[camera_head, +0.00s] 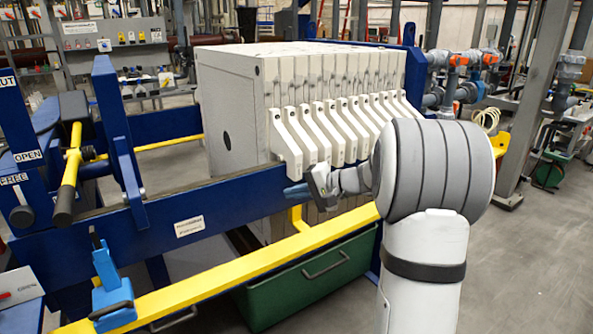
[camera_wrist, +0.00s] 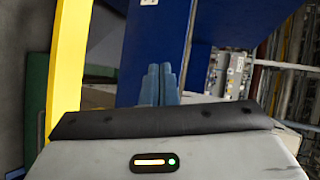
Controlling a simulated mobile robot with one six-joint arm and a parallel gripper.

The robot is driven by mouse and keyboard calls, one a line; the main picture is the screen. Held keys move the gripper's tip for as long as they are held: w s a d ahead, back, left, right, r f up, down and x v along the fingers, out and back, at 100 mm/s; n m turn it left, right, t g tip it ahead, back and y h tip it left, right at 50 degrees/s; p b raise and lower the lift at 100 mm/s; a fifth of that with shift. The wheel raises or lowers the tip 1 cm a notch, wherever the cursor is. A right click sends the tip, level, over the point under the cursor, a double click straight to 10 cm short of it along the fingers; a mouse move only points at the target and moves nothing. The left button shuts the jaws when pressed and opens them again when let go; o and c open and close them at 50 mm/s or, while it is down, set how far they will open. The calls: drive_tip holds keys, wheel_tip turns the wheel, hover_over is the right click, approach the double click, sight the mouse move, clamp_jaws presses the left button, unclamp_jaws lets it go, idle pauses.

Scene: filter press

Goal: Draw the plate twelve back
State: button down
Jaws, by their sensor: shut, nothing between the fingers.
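A pack of pale filter plates (camera_head: 335,85) stands on the blue press frame, with a row of white slanted handles (camera_head: 330,130) along its near side. I cannot tell which plate is number twelve. My gripper (camera_head: 292,192) is at the near side of the pack, just below the front handles and beside the blue side beam (camera_head: 225,205). In the wrist view its two blue-grey fingers (camera_wrist: 160,82) are together, with nothing seen between them. No plate or handle shows clearly in the wrist view; my arm hides the far handles in the head view.
A yellow rail (camera_head: 250,262) runs along the near side, also in the wrist view (camera_wrist: 68,70). A green bin (camera_head: 310,285) sits below. A yellow lever with black grip (camera_head: 70,180) stands left. The frame is open left of the pack.

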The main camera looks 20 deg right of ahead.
drive_tip(key=w+d+f+m+t+h+b, duration=0.15)
drive_tip(key=w+d+m+t, duration=0.45)
drive_tip(key=d, duration=1)
drive_tip(key=w+a+n+t+p, duration=0.1)
drive_tip(key=w+a, duration=0.4)
drive_tip(key=w, duration=0.6)
drive_tip(key=shift+n+p, duration=0.3)
drive_tip(key=shift+n, duration=0.1)
drive_tip(key=shift+a, duration=0.1)
